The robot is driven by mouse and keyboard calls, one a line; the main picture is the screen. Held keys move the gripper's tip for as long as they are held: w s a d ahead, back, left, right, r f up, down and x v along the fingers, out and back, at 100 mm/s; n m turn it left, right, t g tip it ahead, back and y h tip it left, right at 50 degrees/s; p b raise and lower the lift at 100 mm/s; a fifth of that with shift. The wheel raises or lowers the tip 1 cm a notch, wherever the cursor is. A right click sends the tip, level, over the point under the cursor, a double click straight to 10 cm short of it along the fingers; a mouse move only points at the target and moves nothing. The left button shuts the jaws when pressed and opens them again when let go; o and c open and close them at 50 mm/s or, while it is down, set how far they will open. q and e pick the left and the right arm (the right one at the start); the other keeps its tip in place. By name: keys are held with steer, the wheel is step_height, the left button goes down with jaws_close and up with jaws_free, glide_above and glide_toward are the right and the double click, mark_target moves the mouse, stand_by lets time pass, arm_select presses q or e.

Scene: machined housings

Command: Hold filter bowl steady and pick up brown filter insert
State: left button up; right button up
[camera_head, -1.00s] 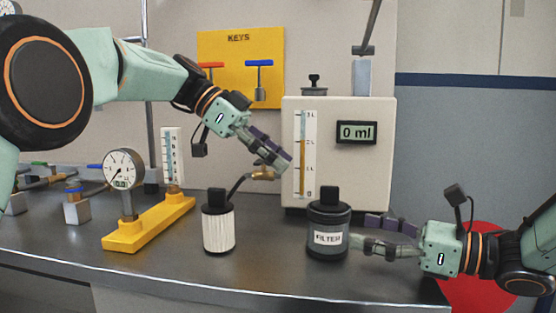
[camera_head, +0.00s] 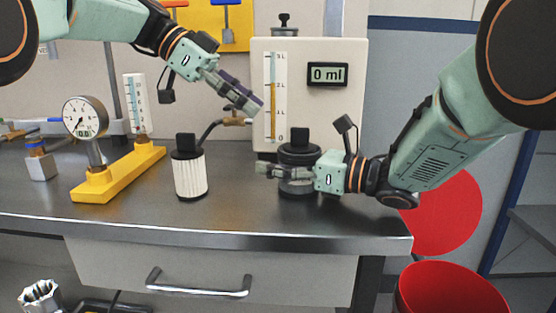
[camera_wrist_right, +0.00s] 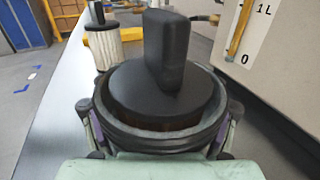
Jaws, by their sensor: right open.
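The dark grey filter bowl (camera_head: 297,188) stands upright on the bench, its label hidden by my right gripper. A black cap with an upright tab (camera_head: 300,137) sits in its top. In the right wrist view, a brownish edge of the insert (camera_wrist_right: 160,124) shows under the cap, inside the bowl's rim (camera_wrist_right: 152,145). The rest of the insert is hidden. My right gripper (camera_head: 265,170) is open, with its fingers on both sides of the bowl; contact is unclear. My left gripper (camera_head: 248,104) hangs above and left of the bowl, apart from it; its finger gap is unclear.
A white pleated filter with a black top (camera_head: 190,177) stands left of the bowl. A brass tap (camera_head: 234,118) and the white tank (camera_head: 345,115) are behind. A gauge on a yellow base (camera_head: 120,176) is farther left. A red bin (camera_head: 450,290) stands below right.

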steer(key=shift+a, duration=0.1)
steer(key=shift+c, duration=0.3)
steer(key=c, duration=1)
steer(key=shift+c, duration=0.6)
